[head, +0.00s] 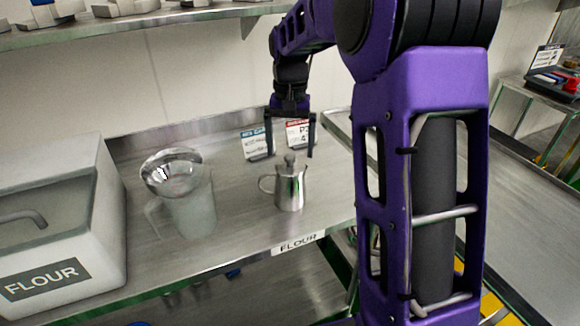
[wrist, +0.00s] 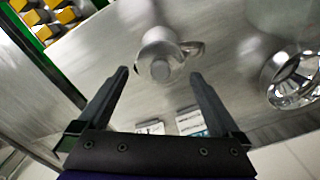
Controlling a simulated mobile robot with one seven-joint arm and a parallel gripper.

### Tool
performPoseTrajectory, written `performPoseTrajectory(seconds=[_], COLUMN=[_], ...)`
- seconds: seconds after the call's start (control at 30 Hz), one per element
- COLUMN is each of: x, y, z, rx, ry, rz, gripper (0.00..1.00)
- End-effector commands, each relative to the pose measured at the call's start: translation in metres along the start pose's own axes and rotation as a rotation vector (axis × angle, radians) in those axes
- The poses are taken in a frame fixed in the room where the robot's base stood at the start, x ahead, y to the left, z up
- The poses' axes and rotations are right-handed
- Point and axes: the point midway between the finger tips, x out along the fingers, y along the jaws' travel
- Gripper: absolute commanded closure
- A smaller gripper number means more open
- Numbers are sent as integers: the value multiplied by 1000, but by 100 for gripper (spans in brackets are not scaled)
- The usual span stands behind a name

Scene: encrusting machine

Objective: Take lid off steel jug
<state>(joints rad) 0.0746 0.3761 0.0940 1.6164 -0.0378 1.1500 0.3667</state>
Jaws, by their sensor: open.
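The steel jug (head: 290,190) stands upright on the steel table, its handle to the left in the head view. Its lid (head: 290,166), topped by a knob, is on it. In the wrist view the jug (wrist: 186,50) is seen from above, with the round knob of the lid (wrist: 160,70) facing the camera. My gripper (head: 291,153) is open and empty above the jug, fingers pointing down. In the wrist view the fingertips of my gripper (wrist: 159,73) lie on either side of the knob, apart from it.
A clear pitcher (head: 188,212) with a shiny bowl-like piece (head: 172,160) on top stands left of the jug. A flour bin (head: 60,225) is at far left. Two small sign cards (head: 257,144) stand behind the jug. A shelf (head: 150,22) runs above.

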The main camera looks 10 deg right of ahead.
Motion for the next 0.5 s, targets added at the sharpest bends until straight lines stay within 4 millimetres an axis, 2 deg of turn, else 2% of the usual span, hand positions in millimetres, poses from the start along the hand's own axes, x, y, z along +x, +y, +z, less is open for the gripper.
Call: performPoseTrajectory(seconds=[0.03,0.2,0.5], x=[12,31,34], y=[0,0,0], z=[-1,-2,-2], rx=[0,1,1], ry=[-5,-1,0], rz=[1,1,0], gripper=[0,0,2])
